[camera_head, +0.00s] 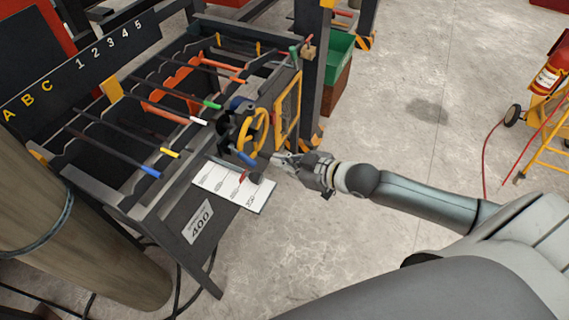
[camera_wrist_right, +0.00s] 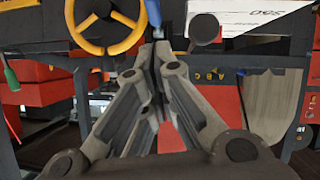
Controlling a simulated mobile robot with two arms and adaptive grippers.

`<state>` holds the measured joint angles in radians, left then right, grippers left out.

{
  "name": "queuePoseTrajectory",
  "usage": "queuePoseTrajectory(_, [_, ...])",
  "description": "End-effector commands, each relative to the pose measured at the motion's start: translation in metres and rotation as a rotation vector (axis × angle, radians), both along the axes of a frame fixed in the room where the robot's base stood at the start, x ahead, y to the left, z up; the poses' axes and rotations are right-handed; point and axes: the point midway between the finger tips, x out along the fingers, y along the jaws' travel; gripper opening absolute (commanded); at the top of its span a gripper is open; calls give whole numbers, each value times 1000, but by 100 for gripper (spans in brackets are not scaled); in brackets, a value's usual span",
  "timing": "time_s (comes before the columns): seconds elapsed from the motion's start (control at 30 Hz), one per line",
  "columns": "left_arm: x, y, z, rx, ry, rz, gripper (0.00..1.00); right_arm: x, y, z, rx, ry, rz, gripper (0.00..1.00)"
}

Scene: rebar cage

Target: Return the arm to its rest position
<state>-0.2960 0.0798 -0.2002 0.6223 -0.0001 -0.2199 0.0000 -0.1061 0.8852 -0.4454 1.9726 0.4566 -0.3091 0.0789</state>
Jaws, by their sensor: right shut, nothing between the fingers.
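My right arm (camera_head: 425,198) reaches in from the right in the head view, stretched out toward the workbench frame. My right gripper (camera_head: 276,160) is at its end, beside the front corner of the frame, close to the yellow handwheel (camera_head: 252,131). In the right wrist view the gripper (camera_wrist_right: 157,52) has its fingertips together, with nothing seen between them. The yellow handwheel (camera_wrist_right: 106,47) shows just beyond the fingertips, to the left. I cannot tell whether the fingertips touch anything. My left gripper is not in view.
The rebar frame (camera_head: 150,215) carries several bars with coloured tips. A white sheet (camera_head: 236,186) lies at its front edge. A green bin (camera_head: 338,55) stands behind a dark post. A yellow cart (camera_head: 550,110) with a red hose is at right. The middle floor (camera_head: 420,130) is clear.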

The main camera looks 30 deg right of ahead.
Motion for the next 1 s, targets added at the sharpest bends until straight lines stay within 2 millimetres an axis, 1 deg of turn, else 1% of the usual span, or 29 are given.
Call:
queuePoseTrajectory(0.27, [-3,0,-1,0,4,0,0,-3,-2,0,-1,0,-1,0])
queuePoseTrajectory(0.37, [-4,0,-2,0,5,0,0,-1,-9,-12,-6,11,-23,0])
queuePoseTrajectory(0.43, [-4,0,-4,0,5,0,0,2,-20,-33,-16,32,-61,0])
queuePoseTrajectory(0.47, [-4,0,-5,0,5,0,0,3,-27,-46,-21,43,-83,0])
queuePoseTrajectory(0.57, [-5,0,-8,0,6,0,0,2,-53,-99,-46,101,-168,0])
queuePoseTrajectory(0.6, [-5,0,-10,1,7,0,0,-2,-63,-124,-59,130,-204,0])
queuePoseTrajectory(0.67, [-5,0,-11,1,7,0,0,-12,-78,-161,-79,178,-253,0])
queuePoseTrajectory(0.7, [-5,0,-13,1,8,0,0,-21,-86,-186,-92,210,-284,0])
queuePoseTrajectory(0.73, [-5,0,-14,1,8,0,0,-28,-92,-204,-102,237,-306,0])
queuePoseTrajectory(0.77, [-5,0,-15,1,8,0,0,-37,-96,-222,-111,264,-326,0])
queuePoseTrajectory(0.8, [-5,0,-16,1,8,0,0,-51,-101,-248,-124,303,-352,0])
queuePoseTrajectory(0.87, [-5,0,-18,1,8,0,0,-76,-106,-285,-142,365,-387,0])
queuePoseTrajectory(0.9, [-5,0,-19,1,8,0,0,-94,-108,-309,-154,409,-407,0])
queuePoseTrajectory(0.97, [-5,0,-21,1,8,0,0,-125,-108,-343,-172,477,-433,0])
queuePoseTrajectory(1.0, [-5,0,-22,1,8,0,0,-148,-106,-365,-184,525,-447,0])
